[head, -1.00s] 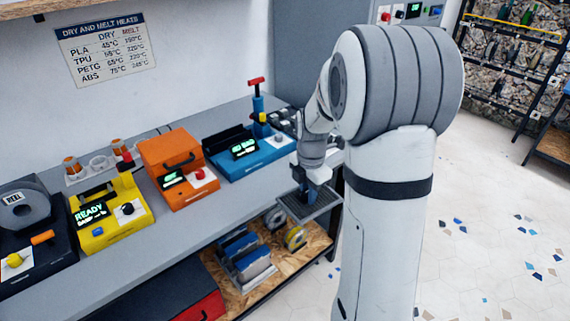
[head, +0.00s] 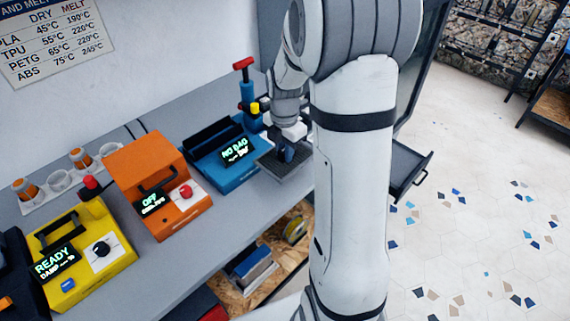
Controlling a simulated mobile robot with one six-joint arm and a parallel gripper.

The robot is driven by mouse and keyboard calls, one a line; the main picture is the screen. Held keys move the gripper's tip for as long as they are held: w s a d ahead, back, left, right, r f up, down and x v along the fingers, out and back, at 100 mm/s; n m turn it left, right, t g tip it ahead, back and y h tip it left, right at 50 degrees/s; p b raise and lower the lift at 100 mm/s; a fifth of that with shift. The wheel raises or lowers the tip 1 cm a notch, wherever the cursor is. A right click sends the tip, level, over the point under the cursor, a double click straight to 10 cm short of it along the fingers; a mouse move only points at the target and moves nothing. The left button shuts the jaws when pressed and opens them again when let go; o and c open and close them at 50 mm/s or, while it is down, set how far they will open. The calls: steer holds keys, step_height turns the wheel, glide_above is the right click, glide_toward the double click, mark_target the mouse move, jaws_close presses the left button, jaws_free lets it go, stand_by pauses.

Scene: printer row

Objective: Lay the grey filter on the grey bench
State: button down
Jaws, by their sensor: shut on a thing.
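The grey filter (head: 292,168) is a flat, dark grey panel with a rim, seen in the head view near the front edge of the grey bench (head: 238,207). My gripper (head: 288,150) is shut on the filter's blue grip and holds it roughly level. The filter is to the right of the blue machine (head: 222,164), partly over the bench in the picture. I cannot tell whether it touches the bench. My arm hides the filter's right end and the bench behind it.
An orange machine (head: 158,180) and a yellow machine (head: 82,245) stand along the bench. A cup rack (head: 60,182) is behind them. A dark open tray or drawer (head: 408,170) sticks out right of my arm. A strip of bench in front of the machines is clear.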

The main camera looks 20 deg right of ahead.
mark_target(285, 167)
steer(key=shift+f, duration=3.45)
steer(key=shift+f, duration=0.25)
steer(key=c, duration=1.3)
jaws_free()
steer(key=shift+r, duration=0.15)
